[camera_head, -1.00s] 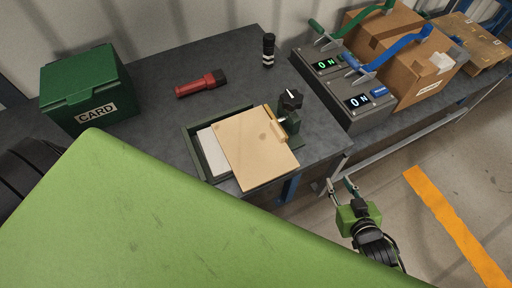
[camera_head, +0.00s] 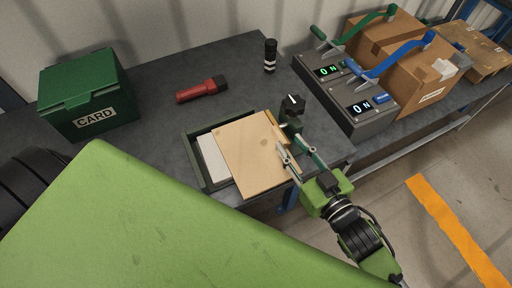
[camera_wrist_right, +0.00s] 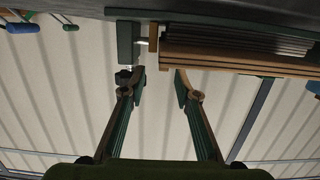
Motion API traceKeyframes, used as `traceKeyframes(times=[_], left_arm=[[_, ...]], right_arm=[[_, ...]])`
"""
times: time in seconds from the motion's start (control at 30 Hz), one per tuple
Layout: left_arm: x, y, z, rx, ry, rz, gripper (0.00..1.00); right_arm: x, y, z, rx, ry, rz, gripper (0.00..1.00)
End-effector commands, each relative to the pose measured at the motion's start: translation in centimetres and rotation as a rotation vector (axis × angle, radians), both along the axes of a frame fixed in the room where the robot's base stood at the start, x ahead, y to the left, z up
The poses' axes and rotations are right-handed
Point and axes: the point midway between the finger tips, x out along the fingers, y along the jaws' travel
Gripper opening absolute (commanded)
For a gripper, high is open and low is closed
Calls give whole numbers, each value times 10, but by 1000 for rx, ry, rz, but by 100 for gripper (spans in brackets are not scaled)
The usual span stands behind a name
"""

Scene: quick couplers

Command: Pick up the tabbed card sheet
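The tabbed card sheet appears to be the tan sheet (camera_head: 252,152) with a tab along its right side. It lies tilted over a dark green tray (camera_head: 193,157) on the table, with a white sheet or stack (camera_head: 211,158) showing at its left. My right gripper (camera_head: 296,152) is open at the sheet's right edge, by the tab. In the right wrist view the open gripper (camera_wrist_right: 161,76) shows two fingers apart with nothing between them, and the layered tan edge (camera_wrist_right: 240,58) lies just beyond them. Contact cannot be told. My left gripper is not in view.
A black knob (camera_head: 291,104) stands right beside the tray. A green CARD box (camera_head: 88,92), a red flashlight (camera_head: 200,90) and a black cylinder (camera_head: 270,56) are on the table. Lever boxes (camera_head: 345,95) and cardboard boxes (camera_head: 398,60) stand at right. My green body covers the lower left.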

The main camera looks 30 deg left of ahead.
Motion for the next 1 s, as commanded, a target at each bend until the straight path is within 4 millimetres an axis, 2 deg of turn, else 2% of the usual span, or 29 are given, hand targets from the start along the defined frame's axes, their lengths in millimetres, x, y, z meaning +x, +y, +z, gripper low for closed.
traceKeyframes(times=[0.17,0.5,0.8,0.83,0.9,0.93,1.0], left_arm=[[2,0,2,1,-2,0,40],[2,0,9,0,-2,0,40],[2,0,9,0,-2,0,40],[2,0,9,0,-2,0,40],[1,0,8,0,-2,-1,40],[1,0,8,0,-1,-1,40],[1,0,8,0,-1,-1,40]], right_arm=[[6,9,-2,0,0,0,29],[29,45,-12,1,-1,-1,29],[32,48,-14,-1,-1,-1,29],[32,48,-14,-1,-1,-1,24],[32,48,-14,-1,-1,-1,6],[31,48,-15,-1,-1,-1,0],[32,48,-15,-1,-1,-1,0]])
